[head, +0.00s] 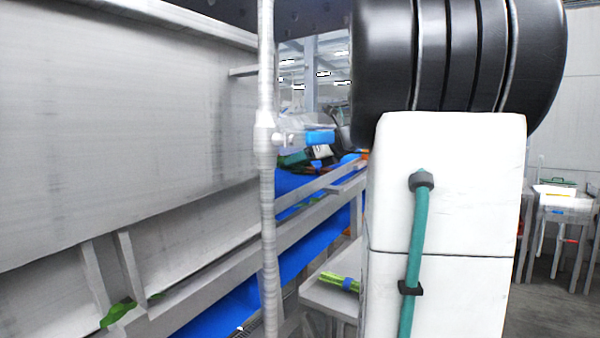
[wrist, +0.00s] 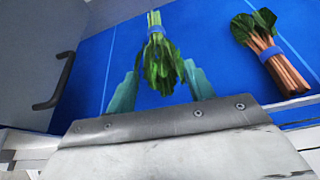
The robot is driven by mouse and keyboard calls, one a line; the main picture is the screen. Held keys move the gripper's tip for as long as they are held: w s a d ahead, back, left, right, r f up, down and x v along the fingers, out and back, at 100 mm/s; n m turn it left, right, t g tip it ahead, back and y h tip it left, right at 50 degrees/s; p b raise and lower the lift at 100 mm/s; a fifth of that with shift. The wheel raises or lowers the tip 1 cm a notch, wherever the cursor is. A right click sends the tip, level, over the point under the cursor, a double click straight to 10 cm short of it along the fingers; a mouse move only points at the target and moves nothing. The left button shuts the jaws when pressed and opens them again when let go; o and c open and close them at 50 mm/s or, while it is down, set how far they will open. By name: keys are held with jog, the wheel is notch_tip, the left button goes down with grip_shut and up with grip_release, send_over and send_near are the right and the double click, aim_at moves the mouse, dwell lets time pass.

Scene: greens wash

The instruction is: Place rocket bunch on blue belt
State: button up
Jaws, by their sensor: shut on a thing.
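In the wrist view, a leafy green bunch (wrist: 160,62) with pale stems and a blue band is between the two teal fingers of my gripper (wrist: 160,90). I take it to be the rocket bunch. My gripper is shut on it, its leaves toward the camera and its stems pointing away. The blue belt (wrist: 90,75) lies behind it. Whether the bunch touches the belt cannot be told. The blue belt also shows in the head view (head: 318,244), partly behind grey rails. My gripper is not clearly seen there.
A second bunch with reddish-brown stems (wrist: 285,68) and a blue band lies at the right of the wrist view. A dark handle (wrist: 55,85) is at its left. In the head view, a banded green bunch (head: 340,281) lies on a pale table, and a grey post (head: 266,200) stands in front.

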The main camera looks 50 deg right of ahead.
aim_at(306, 170)
jog(key=shift+f, duration=1.65)
jog(key=shift+f, duration=0.15)
jog(key=shift+f, duration=0.45)
jog(key=o, duration=1)
jog(key=shift+r, duration=0.2)
jog(key=v, duration=1.2)
jog(key=shift+s+r, duration=0.1)
jog(key=shift+r, duration=0.25)
